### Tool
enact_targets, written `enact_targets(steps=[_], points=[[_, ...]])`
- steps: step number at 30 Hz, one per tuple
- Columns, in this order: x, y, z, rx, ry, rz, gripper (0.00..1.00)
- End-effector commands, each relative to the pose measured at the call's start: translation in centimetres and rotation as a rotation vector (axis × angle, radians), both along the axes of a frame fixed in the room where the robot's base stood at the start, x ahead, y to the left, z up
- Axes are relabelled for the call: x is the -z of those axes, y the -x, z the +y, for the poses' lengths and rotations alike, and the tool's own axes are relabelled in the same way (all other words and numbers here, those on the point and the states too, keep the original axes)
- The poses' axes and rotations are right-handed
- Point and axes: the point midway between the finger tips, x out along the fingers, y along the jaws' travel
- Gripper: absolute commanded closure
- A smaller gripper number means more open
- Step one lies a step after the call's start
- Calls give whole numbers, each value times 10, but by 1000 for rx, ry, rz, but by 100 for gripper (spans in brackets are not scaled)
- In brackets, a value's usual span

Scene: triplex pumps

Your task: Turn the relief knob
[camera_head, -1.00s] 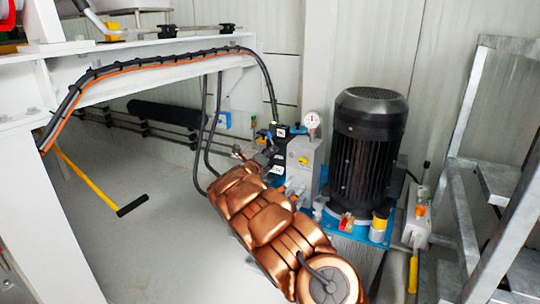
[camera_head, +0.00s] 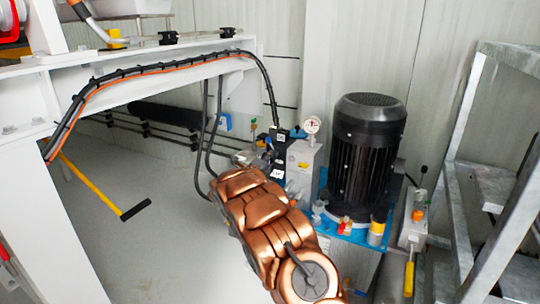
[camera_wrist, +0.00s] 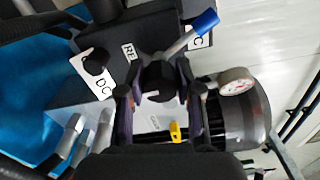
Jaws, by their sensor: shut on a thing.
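The relief knob (camera_wrist: 160,82) is a dark round knob between my fingertips in the wrist view, beside a small white label that starts with "RE". My gripper (camera_wrist: 160,88) is shut on it, one finger on each side. In the head view my gripper (camera_head: 248,157) is small and blurred at the black valve block (camera_head: 279,140), and the knob cannot be made out there. A blue-ended lever (camera_wrist: 200,27) rises just beyond the knob. Another black knob (camera_wrist: 96,63) sits on a white plate marked "DC" to the left.
A pressure gauge (camera_head: 312,124) stands above the grey block (camera_head: 303,165), with a large black motor (camera_head: 367,150) to its right. Black hoses (camera_head: 207,130) hang to the left. A metal frame (camera_head: 466,150) stands at right.

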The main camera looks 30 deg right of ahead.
Motion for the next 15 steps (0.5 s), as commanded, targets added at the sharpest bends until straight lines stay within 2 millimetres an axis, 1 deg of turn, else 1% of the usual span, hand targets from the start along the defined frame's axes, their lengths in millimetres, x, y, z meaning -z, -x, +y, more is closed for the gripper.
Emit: enact_targets(steps=[1, 15], points=[[-3, 0, 1, -1, 13, 29, 100], [-2, 0, 1, -1, 225, 381, 100]])
